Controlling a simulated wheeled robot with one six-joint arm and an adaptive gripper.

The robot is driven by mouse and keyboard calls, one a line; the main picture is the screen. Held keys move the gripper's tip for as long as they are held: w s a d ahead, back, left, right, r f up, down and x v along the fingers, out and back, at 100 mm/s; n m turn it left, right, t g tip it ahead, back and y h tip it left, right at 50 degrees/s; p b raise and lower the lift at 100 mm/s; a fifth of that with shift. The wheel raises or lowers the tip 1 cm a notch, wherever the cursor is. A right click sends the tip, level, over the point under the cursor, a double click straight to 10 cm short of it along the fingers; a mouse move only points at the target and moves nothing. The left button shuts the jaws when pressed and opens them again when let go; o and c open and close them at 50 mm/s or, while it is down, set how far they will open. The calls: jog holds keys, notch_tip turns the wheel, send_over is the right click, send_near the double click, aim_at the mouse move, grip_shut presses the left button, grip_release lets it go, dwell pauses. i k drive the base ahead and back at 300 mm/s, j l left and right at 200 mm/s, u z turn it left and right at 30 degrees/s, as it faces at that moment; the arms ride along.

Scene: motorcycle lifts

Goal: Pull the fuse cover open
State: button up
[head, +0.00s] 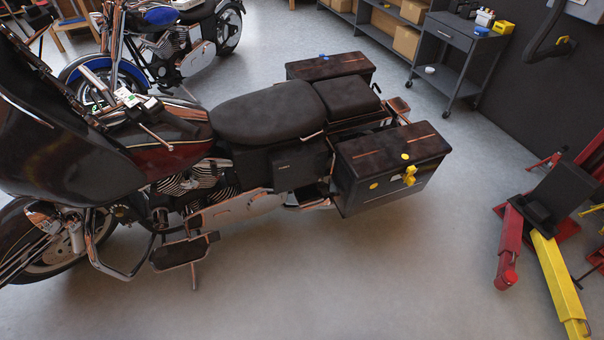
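A black motorcycle with dark red trim stands on the floor, its front to the left. A dark side panel (298,171) with a small pale mark sits below the seat (268,110). It looks like the fuse cover, but I cannot read the mark. It appears flush with the bike's side, with no visible gap. My gripper is not in view, so nothing shows of it near the panel.
A black pannier (390,168) with yellow fittings juts out right of the panel. A footboard (185,251) sticks out lower left. Red and yellow lift arms (558,285) stand at the right. A grey cart (458,55) is at the back. The front floor is clear.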

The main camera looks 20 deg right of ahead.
aim_at(303, 164)
jog(key=z, duration=0.45)
jog(key=i+j+z, duration=0.35)
jog(key=j, duration=0.2)
jog(key=i+j+z, duration=0.15)
jog(key=j, duration=0.2)
jog(key=i+j+z, duration=0.2)
jog(key=i+j, duration=0.1)
jog(key=j, duration=0.25)
jog(key=i+j, duration=0.1)
jog(key=j, duration=0.2)
jog(key=i+j, duration=0.1)
jog(key=j, duration=0.25)
jog(key=i+j, duration=0.15)
jog(key=j, duration=0.2)
